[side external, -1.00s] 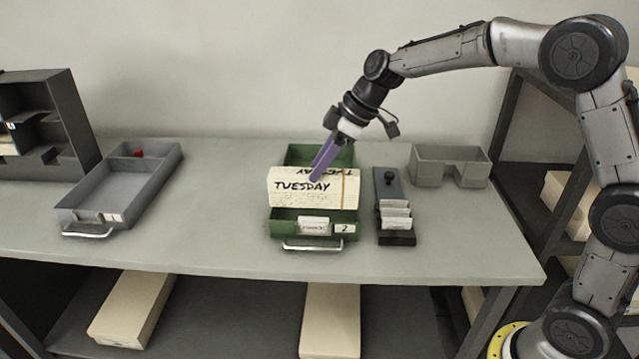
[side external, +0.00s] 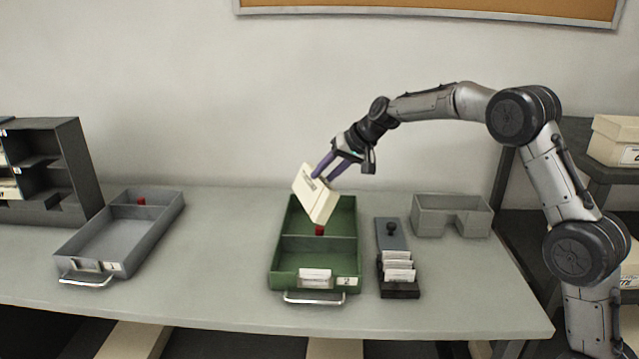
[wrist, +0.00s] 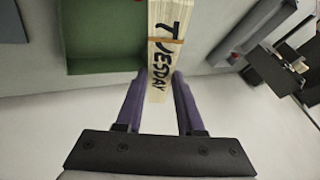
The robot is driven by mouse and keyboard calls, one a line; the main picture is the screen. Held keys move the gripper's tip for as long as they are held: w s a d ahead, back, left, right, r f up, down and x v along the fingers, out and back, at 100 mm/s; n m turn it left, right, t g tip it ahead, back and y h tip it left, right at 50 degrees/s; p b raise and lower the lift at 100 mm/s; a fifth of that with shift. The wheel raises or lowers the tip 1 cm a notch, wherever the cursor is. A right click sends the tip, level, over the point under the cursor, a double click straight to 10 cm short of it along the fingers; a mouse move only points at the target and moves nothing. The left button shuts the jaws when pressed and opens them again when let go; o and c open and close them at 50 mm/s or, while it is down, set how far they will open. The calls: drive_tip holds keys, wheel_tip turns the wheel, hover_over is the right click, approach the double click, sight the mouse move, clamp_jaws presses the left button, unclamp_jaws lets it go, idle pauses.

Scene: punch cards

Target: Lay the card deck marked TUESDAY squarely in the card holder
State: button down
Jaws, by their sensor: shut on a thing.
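The cream card deck (side external: 316,194) hangs tilted above the back part of the green tray. In the wrist view the deck (wrist: 160,45) shows the word TUESDAY and a tan band across it. My gripper (side external: 327,174) has purple fingers and is shut on the deck, one finger on each side. The grey open box with a notch in its front wall (side external: 430,225), which looks like the card holder, stands at the back right of the table, apart from the deck. Its inside floor is mostly hidden.
The green tray (side external: 274,270) has a divider and a red piece (side external: 320,230). Between tray and grey box stands a dark card rack with a knob (side external: 390,230). A grey tray (side external: 75,250) and a dark shelf unit (side external: 65,150) are at left.

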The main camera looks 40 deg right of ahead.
drive_tip(key=shift+w+d+r+m+t, duration=0.1)
drive_tip(key=shift+w+d+m+t, duration=0.05)
drive_tip(key=shift+d+m, duration=0.25)
drive_tip(key=shift+w+d+m+t, duration=0.1)
drive_tip(key=shift+d+m+t, duration=0.05)
drive_tip(key=shift+d+m, duration=0.2)
drive_tip(key=s+d+f+m+t+h, duration=0.1)
drive_tip(key=s+d+f+m+h, duration=0.1)
drive_tip(key=s+d+m+h, duration=0.55)
drive_tip(key=s+d+f+m+t+h, duration=0.25)
drive_tip(key=d+m+h, duration=0.25)
drive_tip(key=d+m, duration=0.5)
drive_tip(key=s+d+f+m+g+h, duration=0.1)
drive_tip(key=s+d+m+g+h, duration=0.2)
drive_tip(key=s, duration=0.3)
drive_tip(key=s+d+f+m+g+h, duration=0.1)
drive_tip(key=s+d+m+g+h, duration=0.2)
drive_tip(key=s, duration=0.4)
drive_tip(key=shift+s+d+m+g+h, duration=0.2)
drive_tip(key=shift+m+g+h, duration=0.4)
drive_tip(key=shift+m, duration=0.5)
drive_tip(key=shift+w+f, duration=0.1)
drive_tip(key=shift+f, duration=0.05)
drive_tip(key=shift+f, duration=1.3)
drive_tip(key=shift+f, duration=0.2)
